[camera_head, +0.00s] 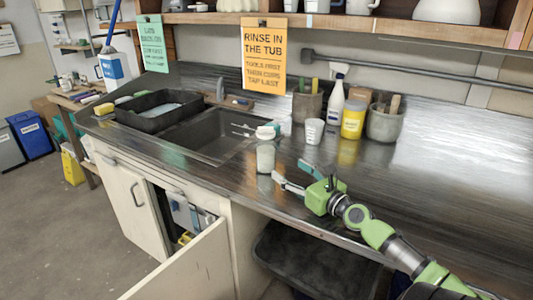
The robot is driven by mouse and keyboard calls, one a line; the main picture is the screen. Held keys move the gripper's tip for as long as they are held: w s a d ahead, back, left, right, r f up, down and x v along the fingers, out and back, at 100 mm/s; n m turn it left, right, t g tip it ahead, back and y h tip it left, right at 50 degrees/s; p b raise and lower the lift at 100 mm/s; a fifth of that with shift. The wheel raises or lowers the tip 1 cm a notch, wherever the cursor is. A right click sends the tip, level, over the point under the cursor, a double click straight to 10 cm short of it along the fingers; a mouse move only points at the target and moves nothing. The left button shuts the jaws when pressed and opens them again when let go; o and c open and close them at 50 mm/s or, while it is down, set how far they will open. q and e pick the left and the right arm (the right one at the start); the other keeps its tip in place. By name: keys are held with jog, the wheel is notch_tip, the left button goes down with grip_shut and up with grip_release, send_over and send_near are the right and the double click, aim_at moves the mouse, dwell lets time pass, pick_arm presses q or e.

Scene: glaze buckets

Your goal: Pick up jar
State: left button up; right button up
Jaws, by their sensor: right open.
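A pale, whitish jar (265,158) stands upright on the dark metal counter, by the right front corner of the sink. My right gripper (287,169) is open and empty, just right of the jar. Its fingers point left, and the nearer fingertip is close to the jar's lower right side. I cannot tell whether it touches. The jar does not appear to be between the fingers. My left gripper is not in view.
Behind the gripper stand a white cup (314,131), a yellow tub (353,119), a white spray bottle (335,103) and grey pots with tools, one being this pot (384,124). The sink (205,142) lies left. A cabinet door (190,268) hangs open below. The right counter is clear.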

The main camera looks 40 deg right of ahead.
aim_at(272, 158)
jog(key=w, duration=0.7)
jog(key=shift+w+d+r, duration=0.1)
jog(key=shift+d+r, duration=0.05)
jog(key=shift+d, duration=0.15)
jog(key=shift+w, duration=0.9)
jog(key=shift+w+d+b, duration=0.2)
jog(key=shift+w+b, duration=0.55)
jog(key=shift+w, duration=1.25)
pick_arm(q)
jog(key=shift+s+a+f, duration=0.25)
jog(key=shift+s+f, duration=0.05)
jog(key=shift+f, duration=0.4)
pick_arm(e)
jog(key=c, duration=1.6)
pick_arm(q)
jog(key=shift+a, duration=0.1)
pick_arm(e)
jog(key=shift+r, duration=0.1)
